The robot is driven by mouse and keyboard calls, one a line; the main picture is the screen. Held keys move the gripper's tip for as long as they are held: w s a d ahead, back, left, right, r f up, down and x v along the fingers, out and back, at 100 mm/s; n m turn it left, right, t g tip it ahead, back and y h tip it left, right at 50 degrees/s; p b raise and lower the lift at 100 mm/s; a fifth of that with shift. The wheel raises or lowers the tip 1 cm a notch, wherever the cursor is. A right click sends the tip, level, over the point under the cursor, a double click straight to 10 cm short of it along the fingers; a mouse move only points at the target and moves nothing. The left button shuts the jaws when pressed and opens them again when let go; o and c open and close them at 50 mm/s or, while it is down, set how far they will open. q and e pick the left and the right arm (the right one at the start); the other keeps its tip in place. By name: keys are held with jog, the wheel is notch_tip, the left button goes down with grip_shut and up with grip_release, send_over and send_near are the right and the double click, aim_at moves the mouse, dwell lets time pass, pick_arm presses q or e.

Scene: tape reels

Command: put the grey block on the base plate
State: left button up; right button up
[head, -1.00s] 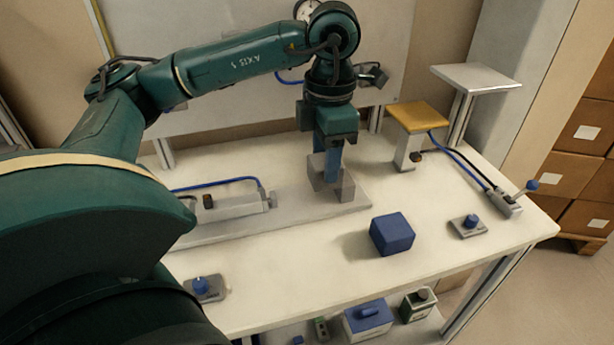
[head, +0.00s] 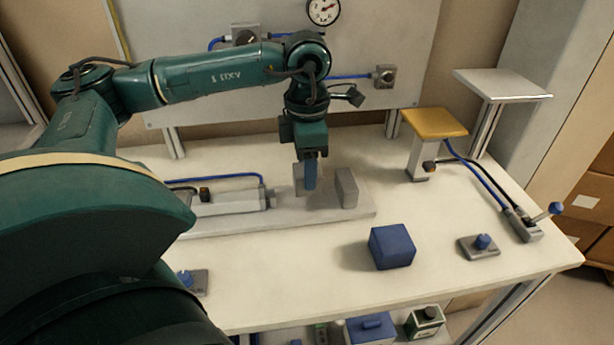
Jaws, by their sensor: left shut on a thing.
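The grey block (head: 298,179) is in my left gripper (head: 310,180), whose blue fingers are shut on it and partly cover it. The base plate (head: 325,217) is a long, light grey plate lying on the table. The block is at the plate, between a grey cylinder unit (head: 232,203) on the left and an upright grey stop (head: 346,188) on the right, with a gap to the stop. I cannot tell whether the block's underside touches the plate. My right gripper is not in view.
A blue cube (head: 391,247) sits on the table in front of the plate. A yellow-topped stand (head: 435,122), a blue-knobbed switch (head: 481,243) and a lever unit (head: 527,230) are to the right. A panel with a gauge (head: 323,11) stands behind.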

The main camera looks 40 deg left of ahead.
pick_arm(q)
notch_tip(320, 180, down, 3)
jog(key=shift+f, duration=0.1)
jog(key=shift+f, duration=0.2)
jog(key=o, duration=1.1)
jog(key=shift+c, duration=0.2)
jog(key=shift+r, duration=0.2)
